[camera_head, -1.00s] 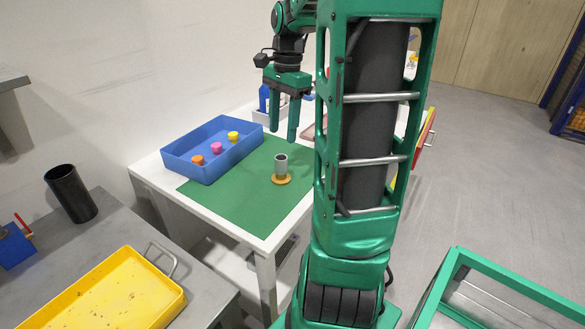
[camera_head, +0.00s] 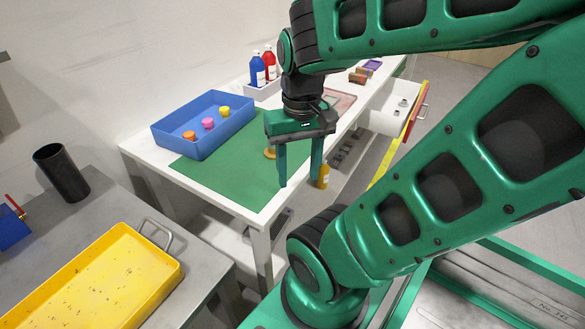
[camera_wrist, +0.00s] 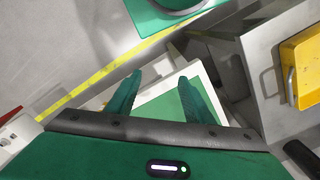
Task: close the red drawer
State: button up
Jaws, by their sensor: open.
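The red drawer (camera_head: 412,108) stands pulled out from the right side of the white table in the head view. Its red front has a metal handle, and its white inside shows a few small items. A yellow strip shows along the front. In the wrist view, part of the white drawer (camera_wrist: 20,132) and a bit of red are at the lower left edge. My gripper (camera_head: 300,178) is open and empty, pointing down near the table's front right edge, left of and nearer than the drawer. Its two fingers also show apart in the wrist view (camera_wrist: 160,80).
The white table holds a green mat (camera_head: 215,172), a blue tray (camera_head: 165,140) with small coloured pieces, and bottles (camera_head: 263,68) behind. A grey bench with a yellow tray (camera_head: 110,285) stands at left. The floor right of the drawer looks clear.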

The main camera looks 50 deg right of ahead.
aim_at(378, 116)
jog(key=u, duration=0.35)
jog(key=k, duration=1.35)
jog(key=z, duration=2.1)
jog(key=i, duration=1)
